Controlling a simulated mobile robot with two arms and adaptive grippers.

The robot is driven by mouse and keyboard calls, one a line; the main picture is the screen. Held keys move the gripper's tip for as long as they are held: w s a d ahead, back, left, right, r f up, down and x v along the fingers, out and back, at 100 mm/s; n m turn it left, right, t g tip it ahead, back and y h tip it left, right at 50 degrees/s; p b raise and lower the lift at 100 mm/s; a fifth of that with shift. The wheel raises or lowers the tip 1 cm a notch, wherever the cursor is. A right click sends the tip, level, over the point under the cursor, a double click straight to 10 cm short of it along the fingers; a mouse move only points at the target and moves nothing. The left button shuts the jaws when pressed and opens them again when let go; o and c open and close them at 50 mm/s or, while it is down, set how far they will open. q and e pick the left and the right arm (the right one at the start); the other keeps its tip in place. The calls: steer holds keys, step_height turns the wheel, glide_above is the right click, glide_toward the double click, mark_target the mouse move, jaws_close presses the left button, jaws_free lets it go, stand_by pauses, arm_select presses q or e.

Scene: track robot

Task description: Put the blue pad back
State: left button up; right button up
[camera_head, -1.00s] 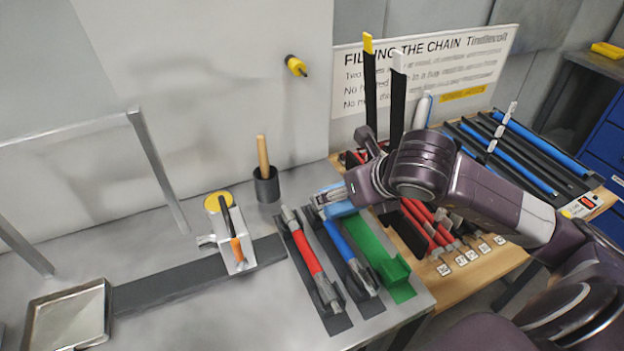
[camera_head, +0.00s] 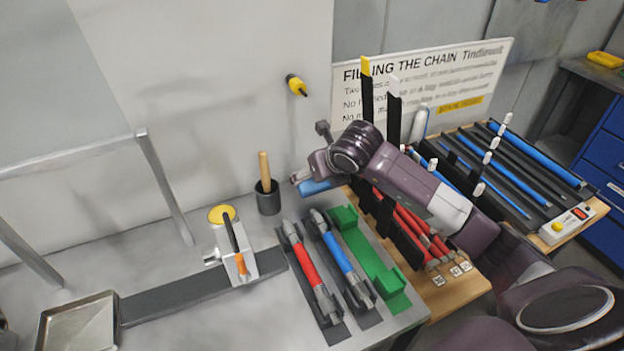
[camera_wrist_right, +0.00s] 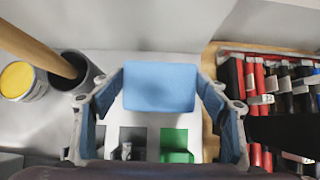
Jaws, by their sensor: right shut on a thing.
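The blue pad (camera_head: 315,187) is a light-blue block. My right gripper (camera_head: 302,178) is shut on it and holds it above the back of the bench, near the wall. In the right wrist view the pad (camera_wrist_right: 160,87) sits between the tips of the two fingers of my right gripper (camera_wrist_right: 160,92). A green holder (camera_head: 368,254) with raised ends lies on the bench below and to the right of the pad, with nothing in it. My left gripper is not in view.
Red (camera_head: 308,262) and blue (camera_head: 338,250) cylindrical tools lie on dark mats left of the green holder. A dark cup (camera_head: 268,200) with a wooden handle stands close left of the pad. Tall black strips (camera_head: 393,118) rise from a wooden rack on the right.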

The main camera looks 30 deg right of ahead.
mark_target(312, 182)
steer(key=f, duration=0.3)
steer(key=shift+w, duration=0.3)
steer(key=shift+w+r+g+p, duration=0.35)
steer(key=shift+r+g+p, duration=0.25)
steer(key=shift+p, duration=0.45)
steer(key=shift+w+f+g+p, duration=0.15)
steer(key=shift+w+g+p, duration=0.25)
steer(key=shift+g+p, duration=0.8)
steer(key=shift+s+f, duration=0.1)
steer(key=shift+f, duration=0.9)
steer(key=shift+f, duration=0.15)
steer(key=o, duration=1.1)
